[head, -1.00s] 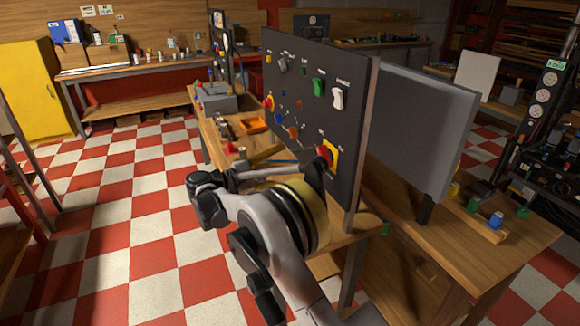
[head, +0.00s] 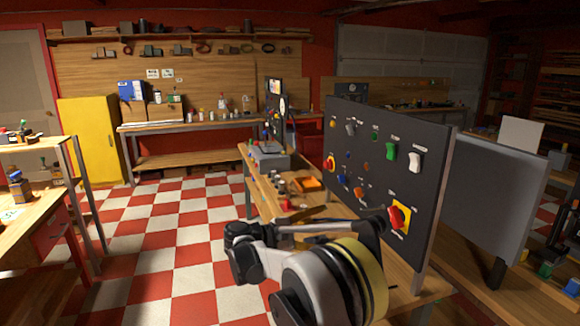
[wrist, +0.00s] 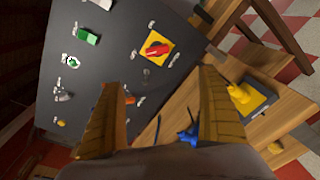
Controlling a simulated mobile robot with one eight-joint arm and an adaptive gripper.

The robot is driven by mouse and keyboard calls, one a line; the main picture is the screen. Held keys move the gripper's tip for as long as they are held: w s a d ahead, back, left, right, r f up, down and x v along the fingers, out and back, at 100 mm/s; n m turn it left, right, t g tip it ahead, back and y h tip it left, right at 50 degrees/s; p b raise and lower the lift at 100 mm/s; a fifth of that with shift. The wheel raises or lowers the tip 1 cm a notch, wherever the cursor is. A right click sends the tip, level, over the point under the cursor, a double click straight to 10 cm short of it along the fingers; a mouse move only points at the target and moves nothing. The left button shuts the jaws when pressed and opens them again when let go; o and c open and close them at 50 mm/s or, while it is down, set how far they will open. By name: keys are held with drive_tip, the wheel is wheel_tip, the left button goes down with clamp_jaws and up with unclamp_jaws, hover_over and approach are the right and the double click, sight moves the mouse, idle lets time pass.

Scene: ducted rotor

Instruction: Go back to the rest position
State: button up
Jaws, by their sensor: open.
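My gripper (wrist: 160,98) is open in the wrist view, with a wide gap between its two tan fingers and nothing held. The black control panel (wrist: 118,62) fills much of that view beyond the fingers. Its red rotary switch on a yellow plate (wrist: 152,47) lies past the fingertips, apart from them. In the head view my arm is in the foreground before the panel (head: 360,140), near the red and yellow switch (head: 400,217). The fingers are not clear there.
The panel stands on a wooden bench with an orange tray (head: 307,184) and small parts. A grey board (head: 490,190) stands to the right. A yellow cabinet (head: 92,140) and a side table (head: 35,225) are at left. The checkered floor (head: 180,240) between them is clear.

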drive_tip(key=s+d+r+m+y, duration=0.2)
drive_tip(key=s+d+r+y, duration=0.15)
drive_tip(key=s+d, duration=0.25)
drive_tip(key=s+d+r+m+y, duration=0.2)
drive_tip(key=s+d+y, duration=0.2)
drive_tip(key=s+d, duration=0.25)
drive_tip(key=s+a+f+m+y, duration=0.1)
drive_tip(key=s+f+m+y, duration=0.1)
drive_tip(key=s, duration=0.6)
drive_tip(key=s+a+f+m+t+y, duration=0.1)
drive_tip(key=s+f+m+y, duration=0.1)
drive_tip(key=s, duration=0.7)
drive_tip(key=s+a+f+m+y, duration=0.1)
drive_tip(key=s+f+m+y, duration=0.2)
drive_tip(key=s, duration=0.5)
drive_tip(key=shift+s+a+m+t+y, duration=0.3)
drive_tip(key=shift+m+y, duration=0.35)
drive_tip(key=shift+m, duration=0.15)
